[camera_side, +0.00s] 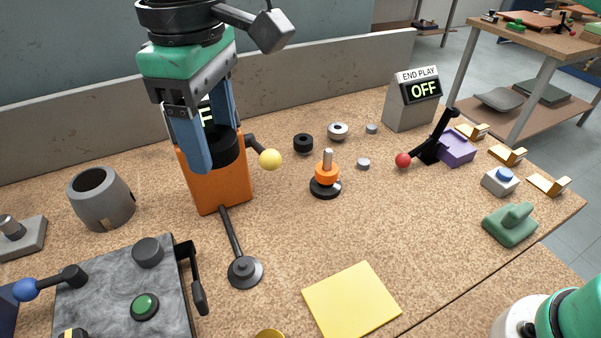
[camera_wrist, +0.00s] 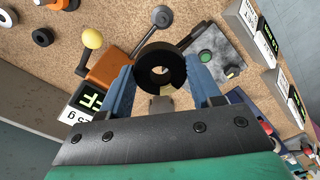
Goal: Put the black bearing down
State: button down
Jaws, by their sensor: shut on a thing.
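My gripper (camera_side: 210,145) points down at the left of the bench, its blue fingers shut on a black bearing (camera_side: 226,148), a thick ring. In the wrist view the bearing (camera_wrist: 160,68) sits between the two blue fingertips, with its hole facing the camera. In the side view the bearing overlaps the upper part of an orange box (camera_side: 222,190). In the wrist view the orange box (camera_wrist: 108,67) shows to the left of the bearing. I cannot tell how high the bearing is or whether it touches anything below.
An orange ring on a black-based post (camera_side: 327,175), a smaller black ring (camera_side: 303,143) and a silver ring (camera_side: 338,131) stand mid-bench. A yellow-knobbed lever (camera_side: 270,159) juts beside the box. A grey hollow cylinder (camera_side: 100,200) stands left. Open bench lies around a yellow sheet (camera_side: 352,302).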

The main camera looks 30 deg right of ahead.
aim_at(243, 264)
jog(key=f, duration=2)
jog(key=shift+s+a, duration=0.1)
jog(key=shift+a, duration=0.1)
jog(key=shift+f, duration=0.1)
jog(key=shift+c, duration=0.8)
grip_release()
notch_tip(243, 264, up, 12)
jog(key=w+d+r+m+t+y, duration=0.1)
jog(key=d+r+m+t, duration=0.1)
jog(key=d, duration=0.6)
jog(key=w+d+r+m+t, duration=0.1)
jog(key=d+m, duration=0.2)
jog(key=d, duration=0.4)
jog(key=s+d+f+m+t, duration=0.1)
jog(key=s+d+m+t, duration=0.1)
jog(key=d, duration=0.5)
jog(key=s+d+f+m+t+h, duration=0.1)
jog(key=s+d+f+m+t, duration=0.1)
jog(key=d, duration=0.5)
jog(key=shift+s+f+m, duration=0.3)
jog(key=shift+s+m, duration=0.35)
jog(key=shift+m, duration=0.05)
